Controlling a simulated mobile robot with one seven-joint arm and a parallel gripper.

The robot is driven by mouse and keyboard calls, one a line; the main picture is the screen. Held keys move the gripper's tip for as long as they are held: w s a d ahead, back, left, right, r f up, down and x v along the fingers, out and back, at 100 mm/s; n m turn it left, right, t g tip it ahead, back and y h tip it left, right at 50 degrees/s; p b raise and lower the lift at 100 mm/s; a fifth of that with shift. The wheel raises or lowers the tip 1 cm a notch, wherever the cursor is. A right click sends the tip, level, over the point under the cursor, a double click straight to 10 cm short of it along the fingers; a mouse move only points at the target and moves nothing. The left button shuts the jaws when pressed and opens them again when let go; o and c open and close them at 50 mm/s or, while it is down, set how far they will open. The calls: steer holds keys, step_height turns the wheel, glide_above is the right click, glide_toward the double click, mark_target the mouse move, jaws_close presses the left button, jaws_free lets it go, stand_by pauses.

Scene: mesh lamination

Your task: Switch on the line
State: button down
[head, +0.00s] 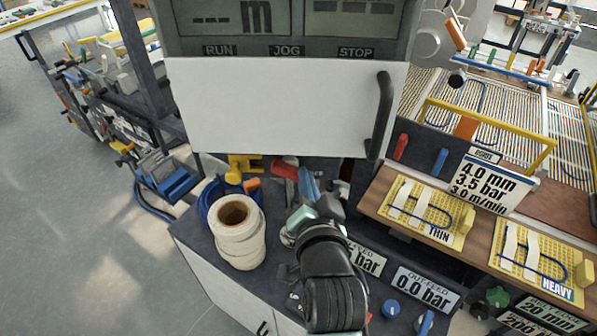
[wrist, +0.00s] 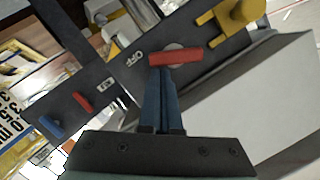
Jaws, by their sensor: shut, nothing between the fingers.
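A red switch handle (wrist: 178,57) sits on a pale round mount on a dark panel, with the word OFF (wrist: 134,57) beside it. In the head view the red handle (head: 284,169) is just below the white cabinet front. My gripper (wrist: 160,75) has its blue fingers closed together and empty, with the tips at the lower edge of the red handle; whether they touch it I cannot tell. In the head view my gripper (head: 306,178) is just right of the handle. A display above carries RUN (head: 219,50), JOG and STOP labels.
A yellow fitting (head: 240,168) is left of the red handle. The white cabinet front (head: 270,105) with a black handle (head: 380,115) overhangs the switch. Sample boards (head: 420,212) lie to the right.

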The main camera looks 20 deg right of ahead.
steer(key=shift+d+f+m+t+y+b, duration=0.15)
steer(key=shift+f+m+t+b, duration=0.15)
steer(key=shift+m, duration=0.35)
steer(key=shift+a+f+m+t+y+b, duration=0.1)
steer(key=shift+f+m+y+b, duration=0.1)
steer(key=shift+m+b, duration=0.4)
steer(key=shift+d+f+m+t+y+b, duration=0.15)
steer(key=shift+f+m+t+b, duration=0.1)
steer(key=shift+m, duration=0.5)
stand_by(1.1)
steer(key=shift+a+f+m+t+b, duration=0.15)
steer(key=shift+f+m+t+b, duration=0.15)
steer(key=shift+m, duration=0.65)
steer(key=shift+a+f+m+t+b, duration=0.15)
steer(key=shift+f+m+b, duration=0.15)
steer(key=shift+m, duration=0.65)
stand_by(3.0)
